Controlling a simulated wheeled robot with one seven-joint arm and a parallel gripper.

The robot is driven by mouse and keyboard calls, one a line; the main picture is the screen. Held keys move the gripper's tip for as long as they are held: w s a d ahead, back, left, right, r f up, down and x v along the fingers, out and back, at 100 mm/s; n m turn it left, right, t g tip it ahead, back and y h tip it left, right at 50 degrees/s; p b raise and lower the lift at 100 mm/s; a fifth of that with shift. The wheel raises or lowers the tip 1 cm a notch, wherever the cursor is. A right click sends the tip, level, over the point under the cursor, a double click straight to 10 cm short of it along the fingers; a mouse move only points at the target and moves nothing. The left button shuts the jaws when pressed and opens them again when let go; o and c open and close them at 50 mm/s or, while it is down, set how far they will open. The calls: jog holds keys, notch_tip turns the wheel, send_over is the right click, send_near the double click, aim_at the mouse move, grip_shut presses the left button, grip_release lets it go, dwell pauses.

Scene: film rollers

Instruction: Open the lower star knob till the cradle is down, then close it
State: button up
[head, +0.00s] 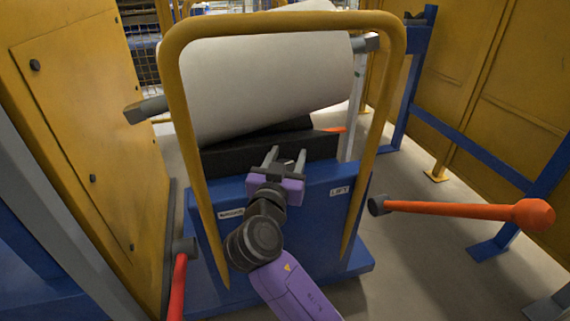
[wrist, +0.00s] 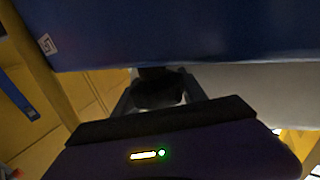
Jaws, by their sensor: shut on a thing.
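A large white film roll (head: 265,85) lies tilted, its right end higher, above a black cradle (head: 225,158) on a blue lift cart (head: 320,215). My purple gripper (head: 285,158) is in front of the cart's face, its two grey fingers pointing up. In the wrist view my gripper (wrist: 160,90) is shut on a dark rounded knob (wrist: 158,94) beside the blue panel. The knob's star shape is too dark to make out. In the head view the knob is hidden by my gripper. I cannot tell how far the knob is turned.
A yellow hoop handle (head: 183,125) frames the cart and my arm. A yellow cabinet (head: 85,130) is close on the left; blue rails (head: 470,155) run on the right. Open floor (head: 410,260) shows at right.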

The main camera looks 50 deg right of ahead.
jog(key=shift+s+d+m+g+h+b, duration=0.2)
jog(key=shift+m+g, duration=0.25)
jog(key=shift+g, duration=0.3)
jog(key=shift+s+a+m+g+h+b, duration=0.15)
jog(key=shift+m+g+h, duration=0.1)
jog(key=shift+m+g, duration=0.35)
jog(key=shift+d+m+g+h+b, duration=0.1)
jog(key=shift+m+g+h, duration=0.2)
jog(key=shift+g, duration=0.55)
jog(key=shift+m, duration=0.25)
jog(key=o, duration=1.4)
jog(key=shift+c, duration=0.2)
jog(key=a+p, duration=0.1)
jog(key=a, duration=0.3)
jog(key=s+a+p, duration=0.1)
jog(key=a, duration=0.1)
jog(key=shift+s+a+p, duration=0.1)
jog(key=shift+a+p, duration=0.2)
jog(key=shift+a, duration=0.1)
jog(key=shift+s+a, duration=0.15)
jog(key=shift+a, duration=0.3)
